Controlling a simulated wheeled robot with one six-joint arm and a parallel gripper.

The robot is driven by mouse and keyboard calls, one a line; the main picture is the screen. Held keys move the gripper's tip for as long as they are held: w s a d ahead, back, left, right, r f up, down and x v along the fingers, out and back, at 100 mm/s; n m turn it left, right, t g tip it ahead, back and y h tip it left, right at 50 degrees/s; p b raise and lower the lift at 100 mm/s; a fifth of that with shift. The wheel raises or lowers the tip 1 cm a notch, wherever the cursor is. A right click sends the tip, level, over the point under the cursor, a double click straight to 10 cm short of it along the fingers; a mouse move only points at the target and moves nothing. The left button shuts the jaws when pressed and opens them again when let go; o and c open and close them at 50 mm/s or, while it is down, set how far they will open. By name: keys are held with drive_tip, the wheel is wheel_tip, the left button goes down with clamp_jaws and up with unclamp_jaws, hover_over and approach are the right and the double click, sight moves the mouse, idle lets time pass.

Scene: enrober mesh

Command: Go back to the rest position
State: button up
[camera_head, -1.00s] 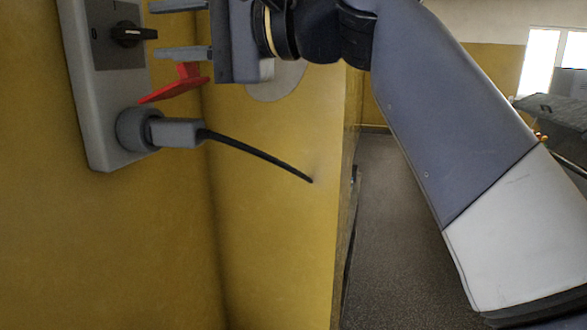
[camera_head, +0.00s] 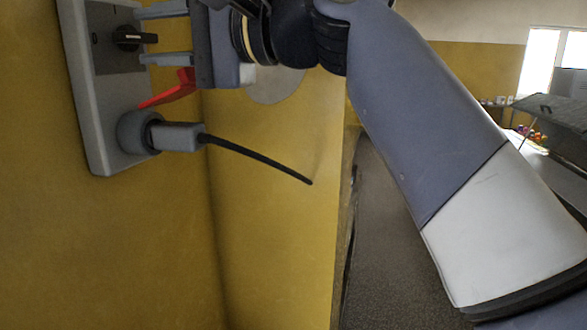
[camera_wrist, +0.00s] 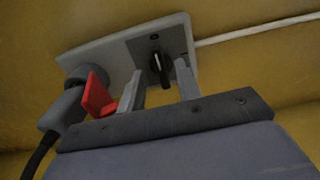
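My gripper (camera_head: 140,36) is at the upper left of the head view, in front of a grey wall box. Its two fingers are spread, one above and one below a black rotary knob (camera_head: 132,38). In the wrist view my gripper (camera_wrist: 159,70) shows the knob (camera_wrist: 161,67) between the fingertips, with gaps on both sides. The gripper holds nothing. My arm reaches in from the right of the head view.
The grey wall box (camera_head: 100,130) is on a yellow wall. A grey plug (camera_head: 178,136) with a black cable (camera_head: 260,160) sits in its lower socket. A red flap (camera_head: 172,92) is close to the gripper. Open floor (camera_head: 395,260) lies to the right.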

drive_tip(key=b+v, duration=0.2)
drive_tip(key=v, duration=0.7)
drive_tip(key=p+x, duration=0.3)
drive_tip(key=x, duration=0.7)
drive_tip(key=shift+a+r, duration=0.1)
drive_tip(key=shift+a, duration=0.3)
drive_tip(key=shift+d+m, duration=0.2)
drive_tip(key=shift+m, duration=0.3)
drive_tip(key=m+p, duration=0.1)
drive_tip(key=m, duration=0.1)
drive_tip(key=shift+m, duration=0.3)
drive_tip(key=m+p, duration=0.1)
drive_tip(key=m, duration=0.3)
drive_tip(key=shift+r+m, duration=0.1)
drive_tip(key=shift+m, duration=0.2)
